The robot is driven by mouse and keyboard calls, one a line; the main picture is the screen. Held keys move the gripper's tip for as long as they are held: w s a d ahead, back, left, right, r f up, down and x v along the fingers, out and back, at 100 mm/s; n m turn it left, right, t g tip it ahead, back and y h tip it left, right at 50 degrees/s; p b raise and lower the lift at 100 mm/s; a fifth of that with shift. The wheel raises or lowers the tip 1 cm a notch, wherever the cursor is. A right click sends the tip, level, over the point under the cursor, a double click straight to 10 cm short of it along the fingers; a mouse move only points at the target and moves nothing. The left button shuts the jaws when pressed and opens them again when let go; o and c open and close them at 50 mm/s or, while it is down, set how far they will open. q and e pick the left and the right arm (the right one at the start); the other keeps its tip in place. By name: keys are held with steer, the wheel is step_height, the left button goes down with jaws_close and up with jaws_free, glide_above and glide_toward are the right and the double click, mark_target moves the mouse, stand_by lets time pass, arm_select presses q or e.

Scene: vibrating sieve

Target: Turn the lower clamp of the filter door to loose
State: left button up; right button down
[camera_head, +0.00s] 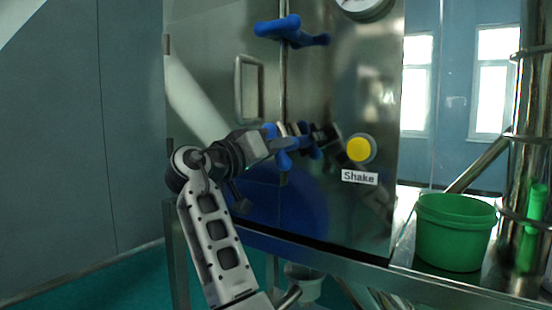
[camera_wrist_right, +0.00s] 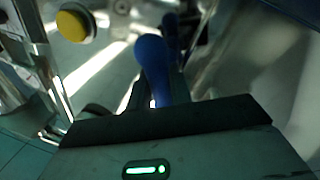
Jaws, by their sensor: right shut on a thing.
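The lower clamp (camera_head: 270,131) of the filter door has a blue handle and sits at the door's right edge. My right gripper (camera_head: 290,143) reaches it from the left and is shut on its handle, covering part of it. In the right wrist view the blue clamp handle (camera_wrist_right: 152,65) stands out in front of the gripper, rounded end up. The filter door (camera_head: 215,95) is shiny metal and looks closed against the cabinet. The upper clamp (camera_head: 290,31), also blue, lies roughly crosswise, tilted down to the right. My left gripper is not in view.
A yellow button (camera_head: 358,148) with a "Shake" label (camera_head: 360,178) is right of the lower clamp; the yellow button also shows in the wrist view (camera_wrist_right: 73,26). A door handle (camera_head: 239,90) is above my gripper. A green bucket (camera_head: 455,235) stands at the right by metal pipes.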

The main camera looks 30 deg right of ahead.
steer(key=m+g+y+b, duration=0.1)
steer(key=m, duration=0.5)
steer(key=shift+f, duration=0.1)
stand_by(0.5)
steer(key=c, duration=1.3)
jaws_free()
steer(key=shift+a, duration=0.15)
steer(key=s+a, duration=0.3)
steer(key=a, duration=1.2)
steer(key=shift+a+b, duration=0.2)
steer(key=shift+b, duration=0.1)
steer(key=shift+s, duration=0.1)
